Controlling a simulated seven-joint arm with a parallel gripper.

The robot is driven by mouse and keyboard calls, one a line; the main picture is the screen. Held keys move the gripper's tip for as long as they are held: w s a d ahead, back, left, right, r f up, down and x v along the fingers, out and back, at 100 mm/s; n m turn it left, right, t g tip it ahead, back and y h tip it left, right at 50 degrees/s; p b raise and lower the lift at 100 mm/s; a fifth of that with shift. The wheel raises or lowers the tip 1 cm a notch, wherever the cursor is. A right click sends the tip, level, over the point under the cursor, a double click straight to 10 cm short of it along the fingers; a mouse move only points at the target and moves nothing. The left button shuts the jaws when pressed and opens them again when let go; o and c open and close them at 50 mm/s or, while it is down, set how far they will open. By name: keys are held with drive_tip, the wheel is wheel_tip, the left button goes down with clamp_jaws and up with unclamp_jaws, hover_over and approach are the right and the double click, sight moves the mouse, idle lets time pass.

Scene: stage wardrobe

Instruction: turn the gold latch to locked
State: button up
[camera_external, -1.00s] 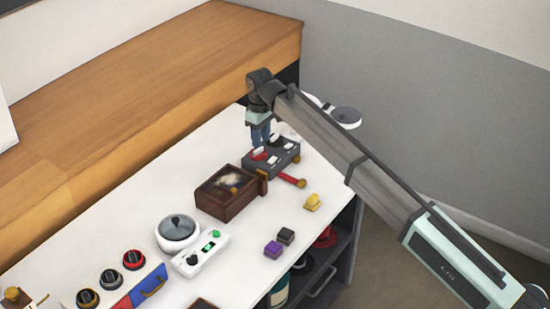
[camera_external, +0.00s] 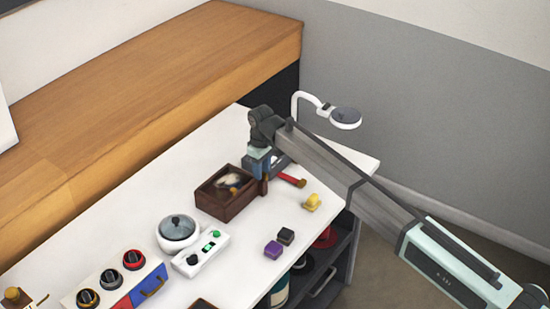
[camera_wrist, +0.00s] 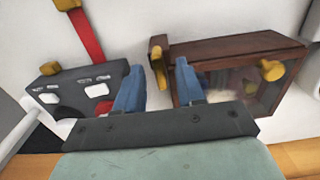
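The gold latch (camera_wrist: 156,54) sits at the end of a dark brown wooden box (camera_wrist: 215,49) with a glass face. In the outside view, the box (camera_external: 218,207) stands on the white table, and my gripper (camera_external: 257,172) is at its far right end. In the wrist view, my gripper (camera_wrist: 158,72) is open. Its two blue fingers stand apart, with the latch showing between their tips. I cannot tell whether either finger touches it. A gold knob (camera_wrist: 271,69) is on the box's glass face.
A dark switch box (camera_wrist: 75,93) with white buttons and a red bar (camera_wrist: 86,36) lies close to the left finger. A yellow block (camera_external: 312,202), black block (camera_external: 286,236), purple block (camera_external: 273,249) and white pot (camera_external: 177,236) stand nearby. A white lamp (camera_external: 345,117) stands behind.

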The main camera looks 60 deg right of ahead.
drive_tip(key=shift+c, duration=0.4)
clamp_jaws()
idle(0.4)
drive_tip(key=m, duration=0.4)
drive_tip(key=shift+m, duration=0.4)
drive_tip(key=m, duration=0.9)
drive_tip(key=shift+m, duration=2.1)
